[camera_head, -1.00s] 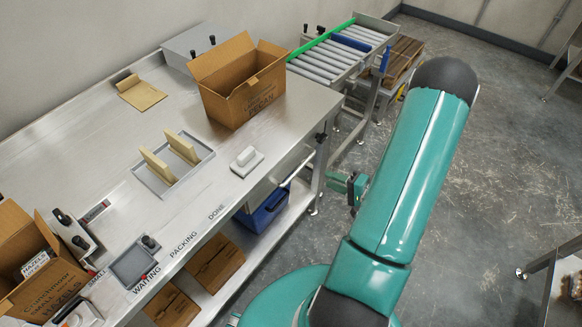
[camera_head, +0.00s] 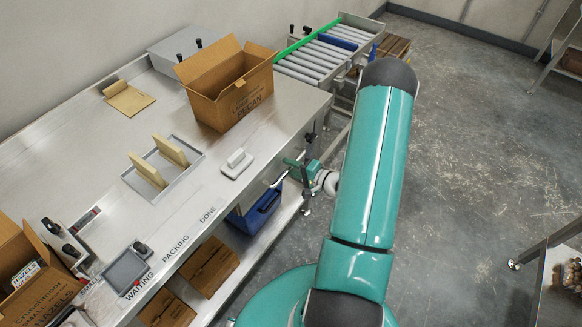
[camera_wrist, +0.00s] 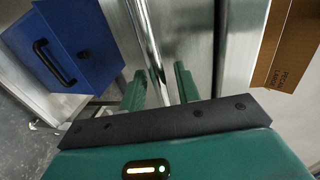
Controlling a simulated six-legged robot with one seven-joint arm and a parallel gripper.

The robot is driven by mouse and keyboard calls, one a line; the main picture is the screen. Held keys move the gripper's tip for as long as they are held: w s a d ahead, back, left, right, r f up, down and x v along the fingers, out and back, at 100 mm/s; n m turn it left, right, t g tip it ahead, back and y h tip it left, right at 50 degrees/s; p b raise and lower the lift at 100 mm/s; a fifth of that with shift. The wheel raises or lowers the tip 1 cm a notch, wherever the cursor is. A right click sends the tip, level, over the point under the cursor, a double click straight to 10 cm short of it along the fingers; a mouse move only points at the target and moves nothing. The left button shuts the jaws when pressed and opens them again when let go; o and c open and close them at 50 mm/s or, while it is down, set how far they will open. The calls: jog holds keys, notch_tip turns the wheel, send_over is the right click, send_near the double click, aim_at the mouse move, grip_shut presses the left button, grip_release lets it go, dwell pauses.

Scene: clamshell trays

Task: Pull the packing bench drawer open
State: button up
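The steel packing bench (camera_head: 75,135) fills the left of the head view. Its drawer is under the top at the right end of the front and looks shut. The drawer's bar handle (camera_head: 281,179) shows partly beside my gripper (camera_head: 299,172). In the wrist view the handle (camera_wrist: 144,30) is a shiny bar running down between the two green fingers of my gripper (camera_wrist: 160,80). The fingers stand apart, one on each side of the bar, with a gap visible. Whether either finger touches the bar is unclear.
A blue crate (camera_head: 257,215) sits on the shelf below the drawer, also in the wrist view (camera_wrist: 80,45). An open carton (camera_head: 230,95) stands on the bench, with a roller conveyor (camera_head: 318,58) behind.

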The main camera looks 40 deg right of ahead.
jog(key=shift+w, duration=0.2)
grip_shut()
jog(key=shift+s, duration=0.1)
jog(key=f+v, duration=0.2)
jog(key=v, duration=0.9)
jog(key=s+f+v, duration=0.1)
jog(key=f+v, duration=0.2)
jog(key=v, duration=0.9)
jog(key=shift+s+d, duration=0.25)
jog(key=shift+d, duration=0.1)
jog(key=shift+r, duration=0.15)
grip_release()
